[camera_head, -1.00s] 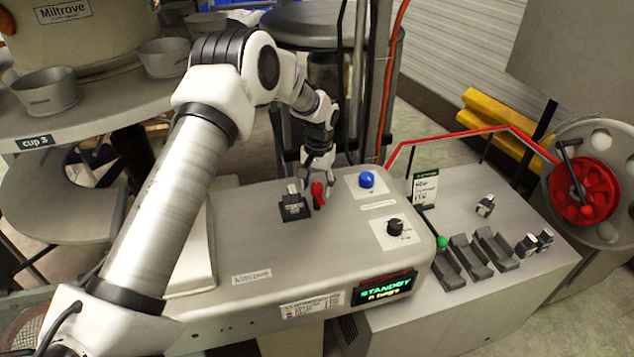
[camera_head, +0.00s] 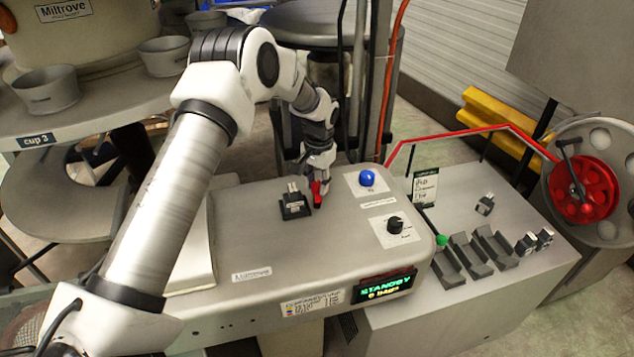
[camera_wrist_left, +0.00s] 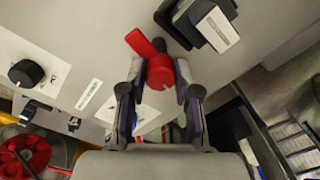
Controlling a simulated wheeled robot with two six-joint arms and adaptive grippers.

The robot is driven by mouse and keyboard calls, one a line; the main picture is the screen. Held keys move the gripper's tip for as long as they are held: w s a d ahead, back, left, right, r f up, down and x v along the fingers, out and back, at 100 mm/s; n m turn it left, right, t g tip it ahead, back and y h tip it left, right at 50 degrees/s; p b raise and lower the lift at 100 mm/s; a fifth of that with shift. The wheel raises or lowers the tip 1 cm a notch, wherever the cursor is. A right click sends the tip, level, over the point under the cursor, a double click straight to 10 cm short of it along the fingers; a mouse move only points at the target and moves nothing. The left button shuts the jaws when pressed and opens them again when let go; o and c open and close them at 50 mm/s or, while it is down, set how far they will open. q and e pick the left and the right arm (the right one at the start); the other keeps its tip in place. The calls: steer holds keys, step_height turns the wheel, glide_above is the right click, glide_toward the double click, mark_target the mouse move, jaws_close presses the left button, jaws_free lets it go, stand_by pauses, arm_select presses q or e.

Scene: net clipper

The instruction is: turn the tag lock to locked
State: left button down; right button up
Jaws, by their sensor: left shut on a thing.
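The tag lock is a black block (camera_head: 295,206) with a white-labelled tag standing in it and a red lever (camera_head: 317,190) at its right side, on the grey machine top. My left gripper (camera_head: 317,178) comes down over the red lever and is shut on it. In the left wrist view the red lever (camera_wrist_left: 160,71) sits between my two fingertips (camera_wrist_left: 160,90), its flat arm pointing up and left. The black block (camera_wrist_left: 178,22) with its white tag (camera_wrist_left: 212,28) is just beyond. My right gripper is in neither view.
A blue button (camera_head: 367,178) and a black knob (camera_head: 394,225) are right of the lock. The display (camera_head: 385,287) reads STANDBY. A red wheel (camera_head: 584,188) stands far right.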

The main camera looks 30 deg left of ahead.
arm_select(q)
steer(key=m, duration=0.4)
steer(key=shift+f, duration=0.1)
steer(key=m, duration=0.7)
steer(key=shift+s+m, duration=0.1)
steer(key=shift+m, duration=0.2)
steer(key=shift+f+m+b, duration=0.1)
steer(key=shift+m+b, duration=0.25)
steer(key=shift+m, duration=1.65)
steer(key=c, duration=0.8)
jaws_free()
steer(key=shift+c, duration=0.2)
